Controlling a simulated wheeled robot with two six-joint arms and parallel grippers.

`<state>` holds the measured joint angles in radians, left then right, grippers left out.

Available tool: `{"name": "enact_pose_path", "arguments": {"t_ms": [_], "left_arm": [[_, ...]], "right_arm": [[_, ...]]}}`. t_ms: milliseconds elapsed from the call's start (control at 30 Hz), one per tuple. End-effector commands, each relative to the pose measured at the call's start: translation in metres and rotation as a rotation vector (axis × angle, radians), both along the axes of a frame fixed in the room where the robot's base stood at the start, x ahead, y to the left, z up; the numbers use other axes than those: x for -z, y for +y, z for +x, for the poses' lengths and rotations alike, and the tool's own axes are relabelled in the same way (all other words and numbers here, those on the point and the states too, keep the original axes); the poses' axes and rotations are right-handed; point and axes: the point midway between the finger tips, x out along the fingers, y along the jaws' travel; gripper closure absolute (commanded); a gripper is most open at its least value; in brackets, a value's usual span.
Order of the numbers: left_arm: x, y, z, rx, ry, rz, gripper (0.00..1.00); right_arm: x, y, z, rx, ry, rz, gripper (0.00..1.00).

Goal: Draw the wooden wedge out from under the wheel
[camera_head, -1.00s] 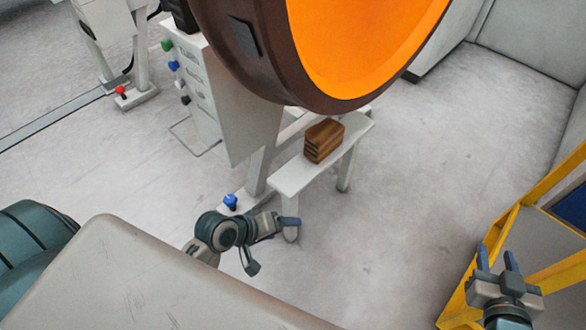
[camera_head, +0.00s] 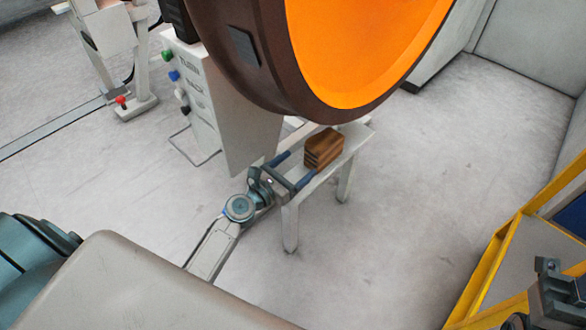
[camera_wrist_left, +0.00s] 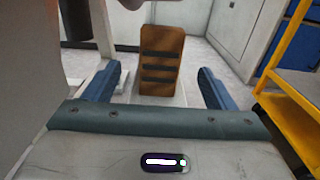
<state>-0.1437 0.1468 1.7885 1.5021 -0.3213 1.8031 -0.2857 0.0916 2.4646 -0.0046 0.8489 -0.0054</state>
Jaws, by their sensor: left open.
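The wooden wedge (camera_head: 324,148) is a brown block with dark grooves, lying on a narrow white bench (camera_head: 349,146) below the wheel. The wheel (camera_head: 262,60) is large, with a dark brown rim and an orange face. My left gripper (camera_head: 296,168) is open and empty, just short of the wedge at the bench's near end. In the left wrist view the wedge (camera_wrist_left: 161,60) stands ahead between the two blue fingers (camera_wrist_left: 158,88), apart from both. My right gripper (camera_head: 556,290) shows only in part at the lower right; its fingers cannot be made out.
A white cabinet (camera_head: 200,105) with coloured knobs stands left of the bench, with a white panel (camera_head: 245,130) close to my left gripper. A yellow frame (camera_head: 500,262) stands at the right. The floor between bench and frame is clear.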

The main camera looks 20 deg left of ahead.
Motion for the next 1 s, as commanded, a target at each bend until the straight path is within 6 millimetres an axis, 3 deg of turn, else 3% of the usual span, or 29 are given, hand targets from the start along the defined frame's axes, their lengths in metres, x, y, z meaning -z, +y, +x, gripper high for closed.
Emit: {"name": "enact_pose_path", "arguments": {"t_ms": [500,700,1000], "left_arm": [[0.0,-0.03,0.08,0.002,-0.003,0.004,0.22],[0.0,-0.034,0.092,0.003,-0.002,0.005,0.22],[0.0,-0.035,0.093,0.003,-0.001,0.006,0.24]], "right_arm": [[0.003,0.0,0.0,0.001,-0.009,0.004,0.64],[0.003,0.0,0.0,0.0,-0.012,0.005,0.64],[0.002,0.0,0.0,0.0,-0.013,0.005,0.64]]}}
